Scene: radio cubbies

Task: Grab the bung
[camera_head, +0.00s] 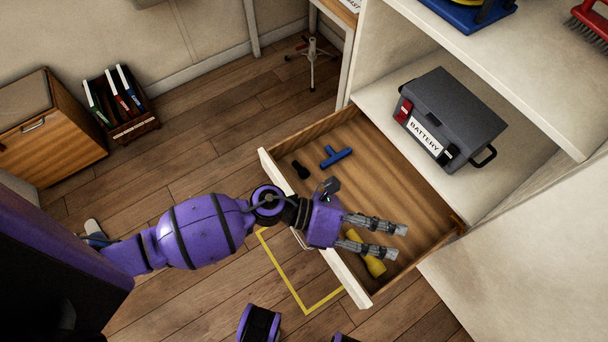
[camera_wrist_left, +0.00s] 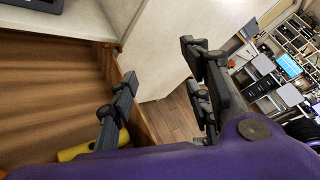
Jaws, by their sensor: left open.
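An open wooden drawer (camera_head: 385,170) holds three small things. A small black piece (camera_head: 301,170), which may be the bung, lies near the drawer's front left corner. A blue T-shaped piece (camera_head: 335,156) lies beside it. A yellow piece (camera_head: 372,262) lies near the right end, partly hidden under my left gripper (camera_head: 400,242). I cannot tell for sure which one is the bung. My left gripper is open and empty above the drawer, its fingers pointing right. In the left wrist view, the yellow piece (camera_wrist_left: 76,152) shows past the open fingers (camera_wrist_left: 160,65). My right gripper is out of view.
A grey battery box (camera_head: 452,115) stands in the cubby behind the drawer. The drawer's white front panel (camera_head: 310,228) stands up below my left wrist. A shelf with a blue item (camera_head: 468,14) and a red brush (camera_head: 590,22) is above.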

